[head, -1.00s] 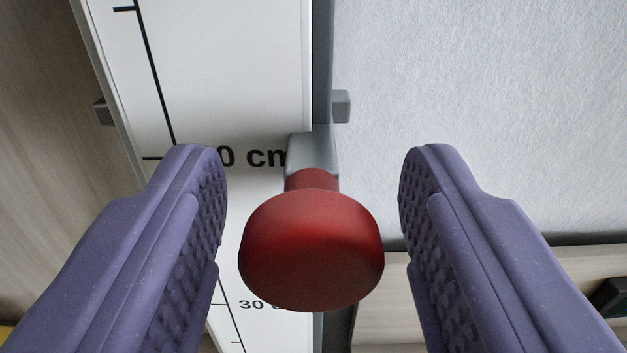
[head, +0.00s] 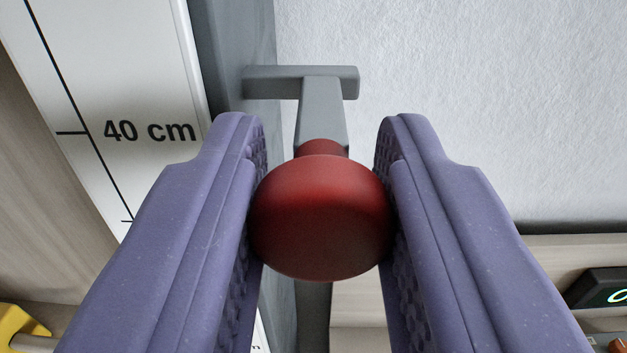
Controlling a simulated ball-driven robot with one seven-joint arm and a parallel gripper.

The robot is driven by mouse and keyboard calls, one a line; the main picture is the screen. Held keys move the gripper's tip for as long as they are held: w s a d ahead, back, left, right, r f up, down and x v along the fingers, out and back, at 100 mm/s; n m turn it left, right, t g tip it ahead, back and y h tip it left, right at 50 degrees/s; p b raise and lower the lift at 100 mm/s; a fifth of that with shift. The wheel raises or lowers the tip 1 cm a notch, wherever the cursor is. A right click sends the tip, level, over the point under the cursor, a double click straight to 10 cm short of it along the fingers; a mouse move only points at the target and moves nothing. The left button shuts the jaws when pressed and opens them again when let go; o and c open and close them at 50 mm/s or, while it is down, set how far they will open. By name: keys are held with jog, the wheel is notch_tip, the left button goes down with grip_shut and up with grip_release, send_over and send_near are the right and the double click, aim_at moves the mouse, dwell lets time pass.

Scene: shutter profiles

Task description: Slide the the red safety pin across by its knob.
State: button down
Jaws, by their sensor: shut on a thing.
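The red knob (head: 321,218) of the safety pin is in the middle of the head view, round and smooth. Behind it a grey stem (head: 321,110) runs to a grey crossbar (head: 300,82), which lies over the edge of a grey upright profile (head: 238,60) and the white textured panel. My gripper (head: 319,190) has its two purple ribbed fingers on either side of the knob, shut on it, both touching its sides. The knob hides part of the stem and the profile below.
A white scale board (head: 110,75) marked 40 cm stands at the left. A white textured panel (head: 470,110) fills the upper right. A dark device (head: 604,290) with a lit display is at the lower right, and a yellow object (head: 22,328) at the lower left.

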jog(key=c, duration=1.2)
grip_release()
jog(key=shift+d+r, duration=0.1)
jog(key=shift+d, duration=0.05)
jog(key=o, duration=0.4)
jog(key=shift+d, duration=0.2)
jog(key=shift+c, duration=0.2)
jog(key=shift+a, duration=0.1)
jog(key=s, duration=0.7)
jog(key=shift+s, duration=0.4)
